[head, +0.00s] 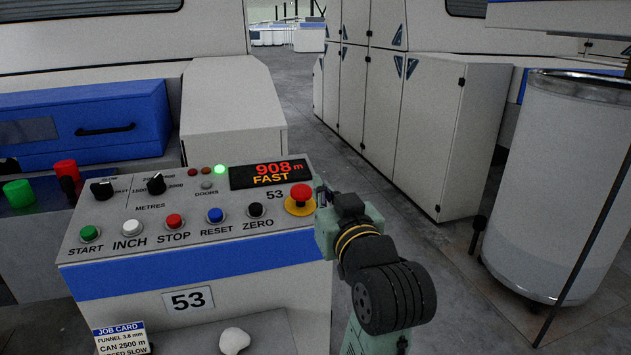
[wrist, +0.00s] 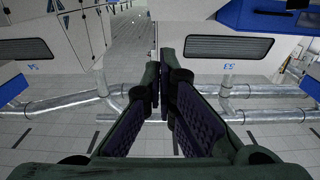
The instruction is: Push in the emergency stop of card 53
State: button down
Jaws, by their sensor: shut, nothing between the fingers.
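The emergency stop (head: 300,194) of card 53 is a red mushroom button on a yellow base, at the right end of the sloping control panel (head: 120,254) in the head view. The panel carries the number 53 beside the button and on a plate on its front. My gripper (head: 322,190) is just right of the button in the head view, its tips close to it; I cannot tell whether they touch. In the wrist view my gripper (wrist: 160,95) has its fingers together with nothing between them. The button does not show in the wrist view.
The panel also has START, INCH, STOP (head: 174,221), RESET and ZERO buttons, two knobs and a display (head: 270,173) reading 908 m FAST. A job card (head: 122,340) stands below. A large can (head: 555,180) stands at right. Grey floor lies between the machines.

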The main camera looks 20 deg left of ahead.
jog(key=p, duration=0.6)
send_over(301, 197)
jog(key=d, duration=0.2)
notch_tip(301, 197, down, 2)
jog(key=shift+s+a+f, duration=0.1)
jog(key=shift+a+f, duration=0.25)
jog(key=shift+f, duration=0.5)
jog(key=shift+f, duration=0.1)
